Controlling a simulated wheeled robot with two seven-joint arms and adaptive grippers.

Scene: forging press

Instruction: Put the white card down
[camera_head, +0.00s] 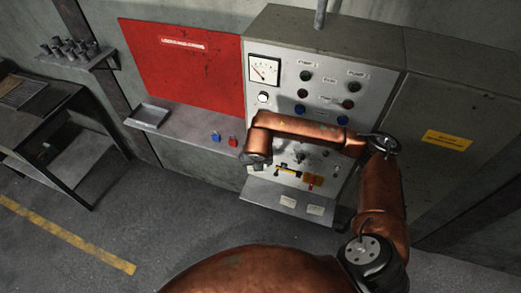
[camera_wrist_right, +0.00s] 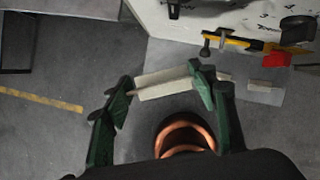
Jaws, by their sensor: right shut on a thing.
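In the right wrist view, my right gripper (camera_wrist_right: 160,76) has its green fingers shut on a white card (camera_wrist_right: 160,88). My left gripper is in neither view.
The control cabinet (camera_head: 272,112) has a sloping ledge (camera_head: 262,204) with two pale labels or cards (camera_head: 288,202). A yellow-and-black bar and red part (camera_head: 312,181) sit above it. A wall shelf (camera_head: 185,131) carries a grey tray (camera_head: 149,115) and blue and red items (camera_head: 233,141).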

